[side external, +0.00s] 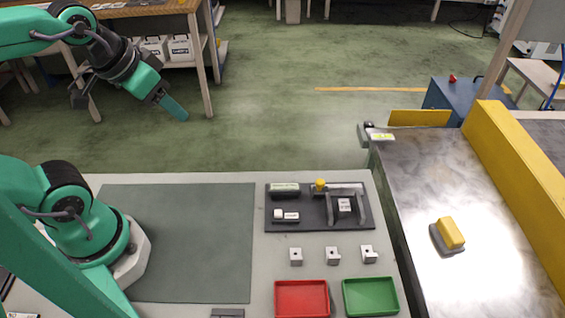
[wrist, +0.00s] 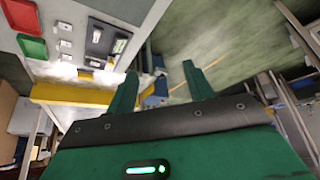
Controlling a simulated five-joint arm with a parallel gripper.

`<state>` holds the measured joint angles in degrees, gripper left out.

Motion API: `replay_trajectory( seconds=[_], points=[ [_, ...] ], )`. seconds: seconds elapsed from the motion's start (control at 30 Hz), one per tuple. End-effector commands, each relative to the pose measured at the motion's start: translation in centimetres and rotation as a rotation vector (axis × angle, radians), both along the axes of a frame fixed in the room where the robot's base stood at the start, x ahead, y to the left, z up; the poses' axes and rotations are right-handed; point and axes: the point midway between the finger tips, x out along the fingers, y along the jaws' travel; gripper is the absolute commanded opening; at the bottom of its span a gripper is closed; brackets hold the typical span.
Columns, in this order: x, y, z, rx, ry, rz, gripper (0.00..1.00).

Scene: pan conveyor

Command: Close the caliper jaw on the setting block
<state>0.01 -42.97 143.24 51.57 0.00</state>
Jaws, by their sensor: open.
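A dark fixture plate (side external: 305,222) lies on the bench right of the mat. On it stands a grey caliper-like frame (side external: 361,208) with two upright jaws. A small labelled block (side external: 344,205), apparently the setting block, sits between the jaws; whether they touch it I cannot tell. A yellow knob (side external: 320,185) is at the frame's left end. The plate also shows, small and tilted, in the wrist view (wrist: 98,52). My gripper (side external: 180,113) is raised at the upper left, well away from the plate. In the wrist view its fingers (wrist: 160,82) are apart with nothing between them.
Several small items sit near: three metal blocks (side external: 333,255), a red tray (side external: 302,298) and a green tray (side external: 370,296). A grey mat (side external: 185,240) is bare. At right, a metal conveyor surface (side external: 450,185) carries a yellow-topped object (side external: 451,233) beside a yellow wall (side external: 515,175).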

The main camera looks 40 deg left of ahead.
Motion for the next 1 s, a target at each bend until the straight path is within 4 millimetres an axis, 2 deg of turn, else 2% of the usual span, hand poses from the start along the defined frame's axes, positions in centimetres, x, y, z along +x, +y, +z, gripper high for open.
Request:
replay_trajectory(
  seconds=[0.07,0.3,0.33,0.57,1.0],
  points=[
    [0.0,0.0,0.0,0.000,0.000,0.000,0.50],
    [0.3,-0.2,0.2,-0.019,0.012,0.029,0.03],
    [0.4,-0.2,0.2,-0.027,0.017,0.041,0.00],
    [2.0,-1.0,0.8,-0.116,0.082,0.200,0.00],
    [6.7,-3.9,1.5,-0.295,0.254,0.689,0.00]
  ],
)
